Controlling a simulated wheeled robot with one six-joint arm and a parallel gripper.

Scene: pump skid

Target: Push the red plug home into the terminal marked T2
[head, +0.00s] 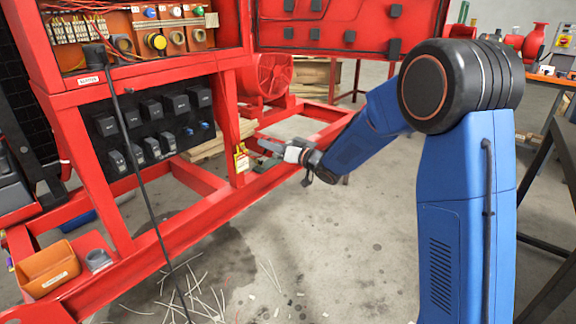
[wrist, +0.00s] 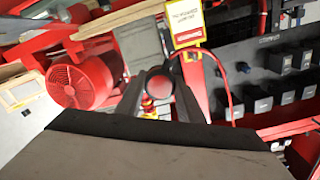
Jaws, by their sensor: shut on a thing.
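My gripper (head: 268,147) reaches left toward the red frame of the skid in the head view. In the wrist view my gripper (wrist: 161,88) is shut on the red plug (wrist: 160,88), which shows end-on as a red disc in a dark ring between the fingers. The plug is too small to make out in the head view. The black terminal panel (head: 104,128) carries several dark sockets and stands left of my gripper, apart from it. It also shows at the right of the wrist view (wrist: 240,62). The T2 marking cannot be read.
A yellow and white tag (head: 241,160) hangs on the red post (head: 231,125) near my gripper. A red fan-like motor (head: 268,75) stands behind. A black cable (head: 142,190) hangs before the panel. An orange bin (head: 47,268) is at lower left. Loose wires litter the floor.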

